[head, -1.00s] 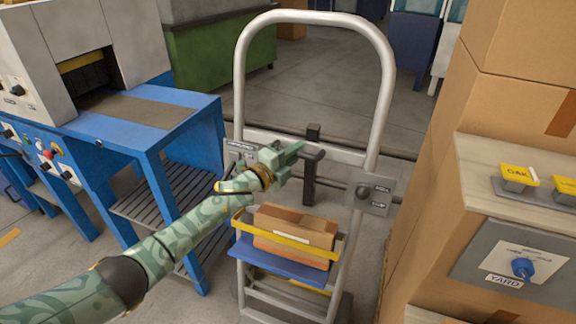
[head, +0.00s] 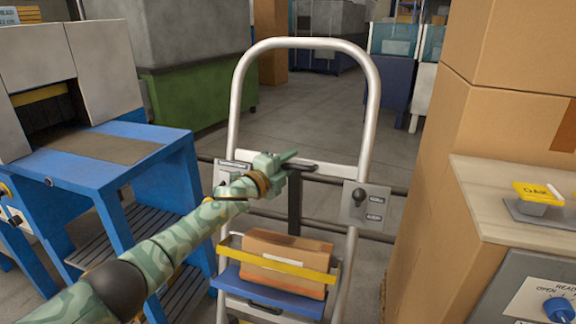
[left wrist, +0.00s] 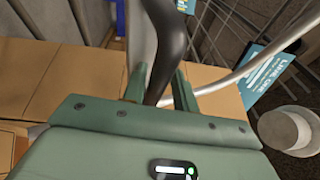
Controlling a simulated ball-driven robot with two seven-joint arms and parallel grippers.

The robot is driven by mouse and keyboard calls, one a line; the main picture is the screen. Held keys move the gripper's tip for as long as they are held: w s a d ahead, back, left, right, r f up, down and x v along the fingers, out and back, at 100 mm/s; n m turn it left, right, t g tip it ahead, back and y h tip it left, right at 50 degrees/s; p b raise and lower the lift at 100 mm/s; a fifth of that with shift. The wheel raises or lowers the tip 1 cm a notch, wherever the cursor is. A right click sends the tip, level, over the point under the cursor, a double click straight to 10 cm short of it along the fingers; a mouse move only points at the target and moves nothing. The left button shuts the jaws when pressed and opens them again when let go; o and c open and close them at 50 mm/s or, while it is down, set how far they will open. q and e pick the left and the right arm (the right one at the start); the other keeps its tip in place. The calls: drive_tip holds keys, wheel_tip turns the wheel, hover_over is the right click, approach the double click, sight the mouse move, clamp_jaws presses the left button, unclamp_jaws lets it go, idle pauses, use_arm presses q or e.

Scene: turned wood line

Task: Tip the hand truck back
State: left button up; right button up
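The hand truck (head: 373,90) stands in the middle of the head view, a pale grey tube frame with a rounded top. A black T-shaped handle (head: 296,200) rises in its middle. My left gripper (head: 288,158) is at the left end of the handle's crossbar. In the left wrist view a curved black bar (left wrist: 168,45) of the handle runs between the left gripper's fingers (left wrist: 160,92) and fills the gap, so they look shut on it. Whether the truck leans is hard to tell. My right gripper is not in view.
A brown parcel (head: 285,256) sits on the truck's blue shelf (head: 265,290) behind a yellow bar. A blue machine table (head: 110,170) stands left, stacked cartons (head: 430,190) and a panel close on the right. Dark rails cross behind the truck; open floor (head: 330,135) lies beyond.

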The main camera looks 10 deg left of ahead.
use_arm(q)
drive_tip(key=shift+f, duration=0.45)
